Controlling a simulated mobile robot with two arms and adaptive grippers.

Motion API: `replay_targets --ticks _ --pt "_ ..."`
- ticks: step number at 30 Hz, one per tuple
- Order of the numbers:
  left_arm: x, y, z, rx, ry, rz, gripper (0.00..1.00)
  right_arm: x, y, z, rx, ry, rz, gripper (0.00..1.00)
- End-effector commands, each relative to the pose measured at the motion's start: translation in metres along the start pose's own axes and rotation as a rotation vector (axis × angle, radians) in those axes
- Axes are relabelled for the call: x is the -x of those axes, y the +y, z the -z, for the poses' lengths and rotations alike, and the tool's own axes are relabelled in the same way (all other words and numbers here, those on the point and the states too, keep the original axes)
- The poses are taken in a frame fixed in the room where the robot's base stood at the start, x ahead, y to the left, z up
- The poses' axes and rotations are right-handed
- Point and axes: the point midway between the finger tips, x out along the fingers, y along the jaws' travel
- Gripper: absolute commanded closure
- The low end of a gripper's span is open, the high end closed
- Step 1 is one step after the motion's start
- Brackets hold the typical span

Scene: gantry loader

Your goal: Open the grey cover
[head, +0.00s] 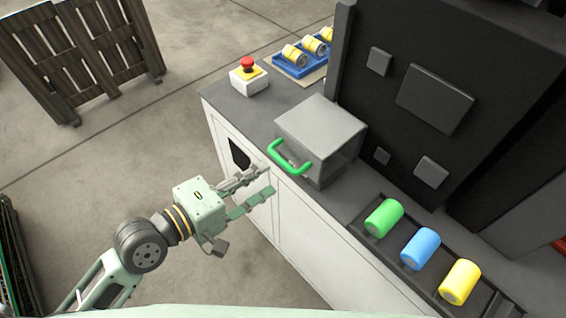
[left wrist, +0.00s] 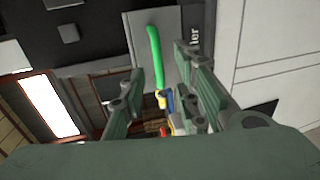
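The grey cover (head: 322,125) is a box-like hood on the grey counter, with a green handle (head: 287,160) on its front. It looks closed. My left gripper (head: 268,181) is open and empty, in front of the handle and apart from it. In the left wrist view the grey cover (left wrist: 172,28) and the green handle (left wrist: 155,58) show ahead, the handle between the two spread fingers (left wrist: 168,85). My right gripper is in neither view.
Green (head: 383,217), blue (head: 420,248) and yellow (head: 459,282) cylinders lie on a dark rack right of the cover. A red emergency button (head: 248,66) and a blue tray (head: 291,68) with yellow parts stand behind it. A dark machine panel (head: 420,110) rises beyond.

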Motion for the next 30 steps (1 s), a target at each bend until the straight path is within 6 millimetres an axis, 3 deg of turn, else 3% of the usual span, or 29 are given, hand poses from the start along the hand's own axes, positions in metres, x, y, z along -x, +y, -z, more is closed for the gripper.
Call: replay_targets --ticks 15,26,30 --pt "-0.068 0.005 -0.001 0.003 -0.001 -0.007 0.71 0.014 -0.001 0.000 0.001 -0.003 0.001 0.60" --pt "-0.077 0.003 -0.001 0.000 -0.001 -0.005 0.71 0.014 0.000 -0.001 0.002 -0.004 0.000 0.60" --pt "-0.077 0.003 -0.001 0.000 -0.001 -0.005 0.80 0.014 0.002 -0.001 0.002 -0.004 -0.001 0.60"
